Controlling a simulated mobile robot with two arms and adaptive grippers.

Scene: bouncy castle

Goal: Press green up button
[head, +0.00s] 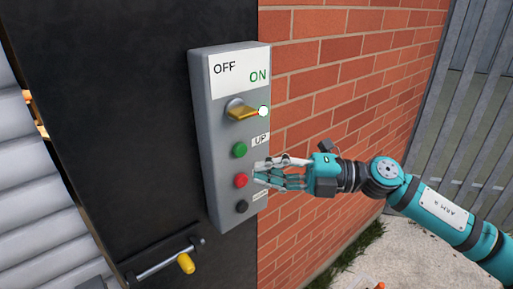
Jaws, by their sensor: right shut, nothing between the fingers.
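The green button (239,149) sits on a grey control box (205,131), beside a small "UP" label (261,139). Below it are a red button (240,180) and a black button (241,206). My right gripper (256,172) is shut and empty. Its fingertips are at the box's right side, lower than the green button and right of the red one. I cannot tell whether they touch the box. The green button is fully visible. My left gripper is not in view.
The box is on a black panel (110,90) next to a red brick wall (330,90). A bar with a yellow grip (186,263) juts out below left. A grey metal fence (460,120) stands at the right. Space in front of the box's left side is clear.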

